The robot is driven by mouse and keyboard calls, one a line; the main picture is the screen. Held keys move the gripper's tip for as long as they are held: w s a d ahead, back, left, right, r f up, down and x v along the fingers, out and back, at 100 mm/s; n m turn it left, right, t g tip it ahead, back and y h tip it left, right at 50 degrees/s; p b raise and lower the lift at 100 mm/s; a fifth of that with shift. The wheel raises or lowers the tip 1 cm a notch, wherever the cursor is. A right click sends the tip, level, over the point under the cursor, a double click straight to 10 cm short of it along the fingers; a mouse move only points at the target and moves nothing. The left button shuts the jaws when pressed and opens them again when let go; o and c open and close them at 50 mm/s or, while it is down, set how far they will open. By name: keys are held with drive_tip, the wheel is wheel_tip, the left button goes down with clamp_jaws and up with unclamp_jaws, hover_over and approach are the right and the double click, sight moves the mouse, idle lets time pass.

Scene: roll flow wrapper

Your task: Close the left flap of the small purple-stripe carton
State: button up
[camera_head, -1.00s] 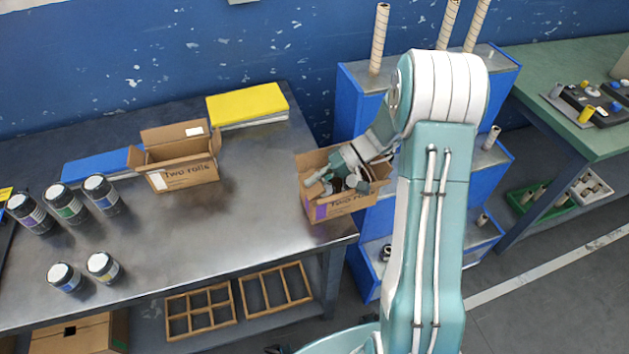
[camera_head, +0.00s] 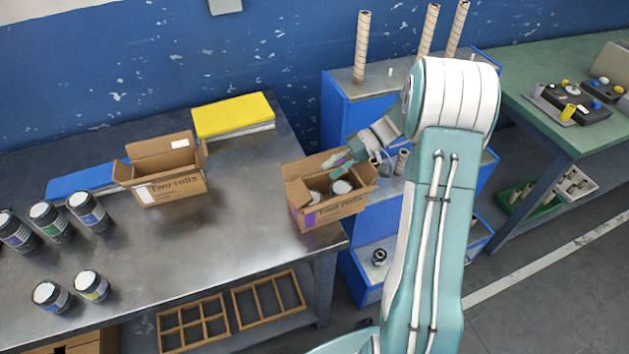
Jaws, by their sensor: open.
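The small purple-stripe carton (camera_head: 330,211) stands at the right end of the metal table, its top open. Two white-lidded jars (camera_head: 341,187) show inside it. Its left flap (camera_head: 297,191) shows at the left end of the opening; its exact angle is hard to tell. The back flap stands up behind the opening. My gripper (camera_head: 343,161) is open and empty over the back right of the carton. My arm comes in from the right and hides part of the carton's right side, and the fingertips are small and partly hidden.
Another open carton (camera_head: 174,190) stands left on the table (camera_head: 240,220), with several dark jars (camera_head: 88,209) further left. Yellow (camera_head: 232,112) and blue (camera_head: 80,182) stacks lie at the back. A blue stepped rack (camera_head: 345,112) with tall tubes stands behind the carton.

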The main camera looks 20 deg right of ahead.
drive_tip(key=v, duration=0.3)
drive_tip(key=shift+d, duration=0.2)
